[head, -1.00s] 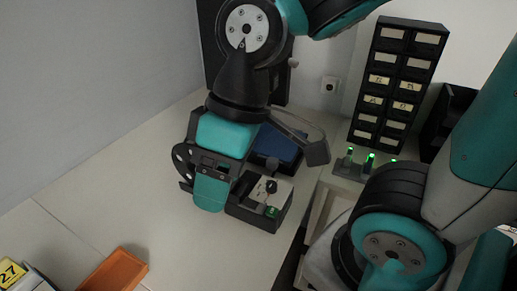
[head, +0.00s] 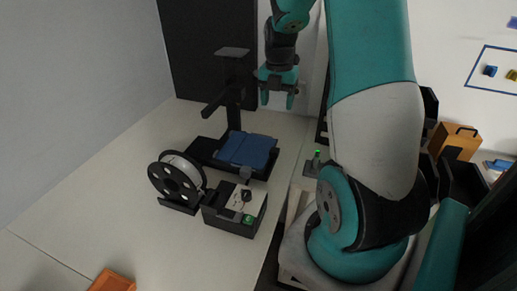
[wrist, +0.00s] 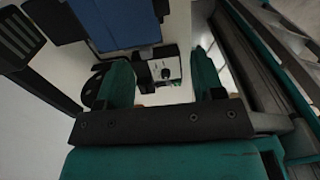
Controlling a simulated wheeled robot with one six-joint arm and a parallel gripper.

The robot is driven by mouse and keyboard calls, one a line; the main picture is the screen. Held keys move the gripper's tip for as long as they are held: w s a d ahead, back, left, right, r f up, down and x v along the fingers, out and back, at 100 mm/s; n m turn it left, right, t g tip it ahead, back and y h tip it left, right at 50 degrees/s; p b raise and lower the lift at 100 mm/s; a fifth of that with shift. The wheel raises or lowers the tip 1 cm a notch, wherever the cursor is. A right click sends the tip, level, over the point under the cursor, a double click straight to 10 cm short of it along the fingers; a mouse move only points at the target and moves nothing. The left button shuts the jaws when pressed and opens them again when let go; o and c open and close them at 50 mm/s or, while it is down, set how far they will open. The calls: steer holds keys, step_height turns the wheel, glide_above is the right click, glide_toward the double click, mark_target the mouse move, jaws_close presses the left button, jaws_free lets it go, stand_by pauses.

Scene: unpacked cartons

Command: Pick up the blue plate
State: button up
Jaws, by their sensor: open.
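The blue plate (head: 246,150) lies flat on the bed of a black printer-like machine on the table in the head view. It also shows at the top of the wrist view (wrist: 115,22), partly cut off by the frame edge. My gripper (head: 277,97) is open and empty, above and behind the plate, a little to its right in the head view. In the wrist view its two teal fingers (wrist: 161,72) stand apart, with the plate beyond them. They do not touch the plate.
The machine's black upright with a side arm (head: 232,95) rises behind the plate. A spool (head: 177,180) stands to the left front, and a black control box (head: 235,212) in front. An orange tray (head: 112,282) is at the lower left. The left tabletop is clear.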

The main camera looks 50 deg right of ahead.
steer(key=p, duration=0.3)
glide_above(274, 149)
step_height(274, 149, down, 12)
steer(key=shift+r, duration=0.15)
steer(key=shift+s+f+p, duration=0.15)
steer(key=shift+f+p, duration=0.4)
steer(key=shift+p, duration=0.15)
steer(key=shift+a+f+p, duration=0.1)
steer(key=shift+f+p, duration=0.75)
steer(key=shift+f, duration=1.25)
jaws_close()
steer(key=shift+r, duration=0.15)
step_height(274, 149, up, 10)
steer(key=b, duration=0.3)
steer(key=shift+a, duration=0.1)
